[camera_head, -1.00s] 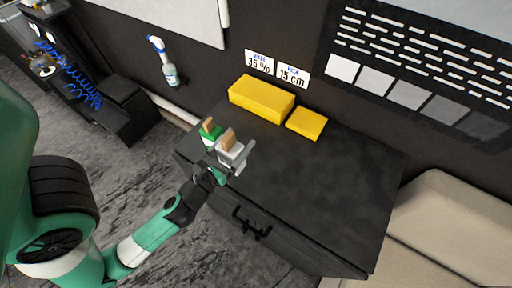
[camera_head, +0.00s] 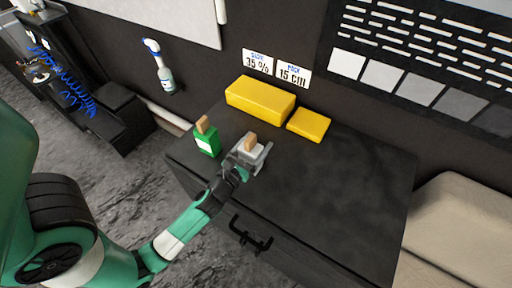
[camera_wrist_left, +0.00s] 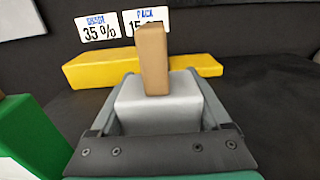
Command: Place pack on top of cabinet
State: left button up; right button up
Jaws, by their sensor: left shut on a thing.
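My left gripper (camera_head: 252,153) is shut on a light grey pack (camera_head: 248,150) with a tan top piece. The pack is upright, over the left part of the black cabinet top (camera_head: 330,190); I cannot tell whether it touches the surface. In the left wrist view the grey pack (camera_wrist_left: 160,103) sits between the two fingers. A green pack (camera_head: 207,142) with a white label and a tan top stands on the cabinet's left edge, left of the gripper. It also shows at the left wrist view's edge (camera_wrist_left: 28,140). My right gripper is not in view.
A long yellow block (camera_head: 260,100) and a flatter yellow block (camera_head: 309,125) lie at the cabinet's back. Signs reading 35 % (camera_head: 257,62) and 15 cm (camera_head: 293,73) are on the wall behind. The cabinet top's right and front are clear. A spray bottle (camera_head: 166,78) is on the wall.

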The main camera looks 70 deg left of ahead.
aim_at(247, 157)
pick_arm(q)
jog(key=o, duration=1.3)
jog(key=shift+d+r, duration=0.1)
jog(key=b+v, duration=0.1)
jog(key=v, duration=0.4)
jog(key=b+v, duration=0.2)
jog(key=v, duration=0.3)
jog(key=shift+s+d+f, duration=0.2)
jog(key=shift+s+d, duration=0.05)
jog(key=shift+d, duration=0.05)
jog(key=shift+s+d+r, duration=0.25)
jog(key=shift+s+d, duration=0.05)
jog(key=shift+s, duration=0.25)
